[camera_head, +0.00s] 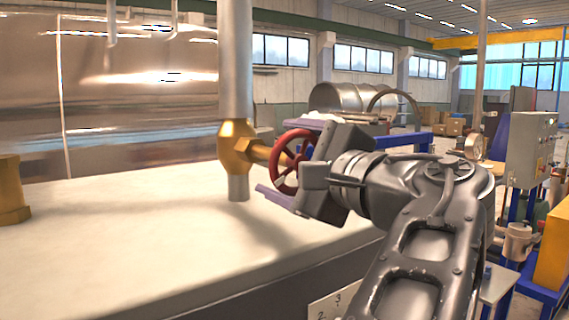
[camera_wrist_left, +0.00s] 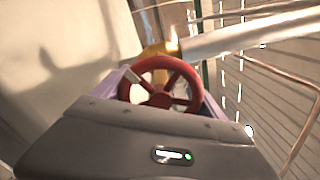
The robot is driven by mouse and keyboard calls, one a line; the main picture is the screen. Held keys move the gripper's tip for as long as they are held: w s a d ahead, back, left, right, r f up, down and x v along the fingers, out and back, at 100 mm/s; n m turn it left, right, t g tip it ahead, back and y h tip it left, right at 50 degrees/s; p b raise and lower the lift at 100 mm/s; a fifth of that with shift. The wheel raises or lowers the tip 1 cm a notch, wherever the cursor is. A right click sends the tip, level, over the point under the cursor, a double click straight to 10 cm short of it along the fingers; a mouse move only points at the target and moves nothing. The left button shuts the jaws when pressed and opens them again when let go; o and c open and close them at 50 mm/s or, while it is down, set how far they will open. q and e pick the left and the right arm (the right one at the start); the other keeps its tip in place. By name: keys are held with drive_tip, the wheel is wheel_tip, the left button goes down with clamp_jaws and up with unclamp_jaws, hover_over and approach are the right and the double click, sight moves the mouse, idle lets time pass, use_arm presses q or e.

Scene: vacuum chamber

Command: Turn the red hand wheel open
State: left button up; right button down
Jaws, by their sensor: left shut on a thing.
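The red hand wheel (camera_head: 279,163) sits on the side of a brass valve (camera_head: 237,151) on a vertical steel pipe. My left gripper (camera_head: 275,157) has its purple fingers on either side of the wheel and is shut on it, one finger above and one below. In the left wrist view the wheel (camera_wrist_left: 160,98) shows its rim and spokes between the fingers, with the brass valve (camera_wrist_left: 160,47) behind it. The gripper body hides the wheel's right part in the head view. My right gripper is not in view.
The pipe (camera_head: 235,60) rises above a pale, wide bench surface (camera_head: 120,240). A large shiny steel tank (camera_head: 140,90) stands behind it. A brass fitting (camera_head: 12,190) is at the left edge. A grey control box (camera_head: 530,148) stands at the right.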

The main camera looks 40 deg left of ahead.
use_arm(q)
drive_tip(key=shift+n, duration=0.3)
drive_tip(key=o, duration=1.3)
